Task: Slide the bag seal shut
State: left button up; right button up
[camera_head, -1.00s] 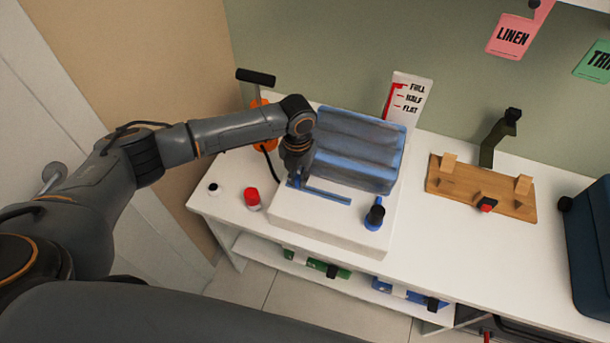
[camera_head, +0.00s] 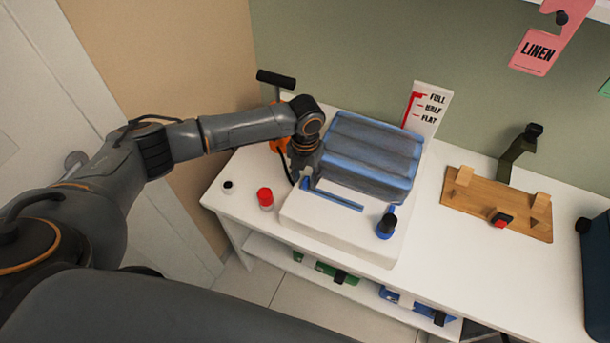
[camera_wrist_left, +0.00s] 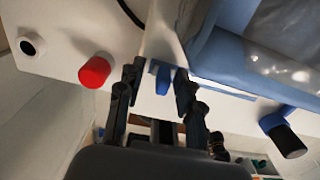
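A blue, ribbed, translucent bag (camera_head: 370,150) lies on a white block on the table, its upper part puffed up. A blue seal strip (camera_head: 335,195) runs along its front edge. In the left wrist view a small blue tab (camera_wrist_left: 161,77) stands near the strip's left end. My left gripper (camera_head: 303,178) points down at that end of the strip. Its fingers (camera_wrist_left: 158,88) are apart, one on each side of the tab, with what look like narrow gaps. The head view does not show the contact clearly. My right gripper is not in view.
A blue valve with a black cap (camera_head: 386,225) stands at the block's front right. A red-topped container (camera_head: 265,198) and a small white and black piece (camera_head: 228,187) stand left of the block. A FULL/HALF/FLAT gauge (camera_head: 427,108) stands behind, and a wooden board (camera_head: 497,203) lies right.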

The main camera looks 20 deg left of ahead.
pick_arm(q)
notch_tip(320, 180, up, 12)
dwell(0.4)
jog(key=shift+f, duration=0.1)
